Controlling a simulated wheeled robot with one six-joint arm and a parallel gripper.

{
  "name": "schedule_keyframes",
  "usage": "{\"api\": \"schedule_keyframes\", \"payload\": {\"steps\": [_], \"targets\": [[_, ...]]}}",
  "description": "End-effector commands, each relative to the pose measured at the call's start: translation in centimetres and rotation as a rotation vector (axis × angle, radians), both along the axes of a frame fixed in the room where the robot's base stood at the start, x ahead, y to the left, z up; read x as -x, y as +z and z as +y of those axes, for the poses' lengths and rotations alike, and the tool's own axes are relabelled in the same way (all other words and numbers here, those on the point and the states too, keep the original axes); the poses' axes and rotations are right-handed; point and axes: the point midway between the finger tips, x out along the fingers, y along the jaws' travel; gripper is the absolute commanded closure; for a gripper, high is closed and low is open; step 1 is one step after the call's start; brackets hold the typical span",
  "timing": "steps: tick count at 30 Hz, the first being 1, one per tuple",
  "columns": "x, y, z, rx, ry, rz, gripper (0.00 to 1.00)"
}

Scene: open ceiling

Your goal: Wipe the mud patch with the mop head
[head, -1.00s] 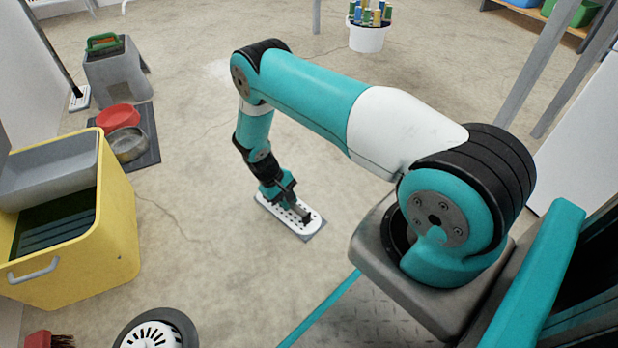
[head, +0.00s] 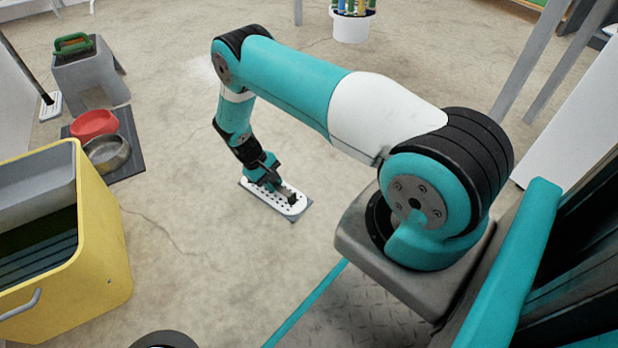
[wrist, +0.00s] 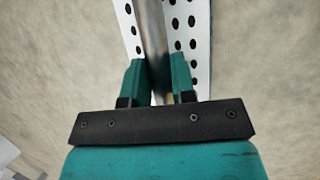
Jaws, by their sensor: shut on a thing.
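The mop head (head: 292,207) is a long white plate with rows of dark holes and a grey pad edge under it. It lies flat, at or just above the concrete floor, in the middle of the head view. My gripper (head: 268,184) points down over it and is shut on its grey metal bar. In the wrist view my gripper's fingers (wrist: 158,82) stand on both sides of that bar, and the mop head (wrist: 192,20) shows beyond them. Whether the pad touches the floor is unclear. I see no mud patch in either view; anything under the pad is hidden.
A yellow bin (head: 105,235) with a grey inner tray stands at the left. Behind it are a red bowl (head: 94,122) and a metal bowl (head: 107,153) on a dark mat, and a grey stool (head: 90,80). A white bucket (head: 352,27) stands far back. Floor around the mop head is clear.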

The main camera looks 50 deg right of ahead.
Motion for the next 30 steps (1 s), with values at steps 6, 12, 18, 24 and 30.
{"api": "schedule_keyframes", "payload": {"steps": [6,12,18,24,30], "targets": [[-0.4,0.9,-0.3,0.0,0.0,0.0,0.95],[-0.4,3.6,-0.2,0.0,0.002,-0.001,0.95],[-0.4,5.4,-0.2,0.0,0.001,-0.001,0.95],[-0.3,7.1,-0.3,0.0,0.001,-0.001,0.95],[-0.3,8.0,-0.2,-0.001,0.002,0.0,0.95]]}}
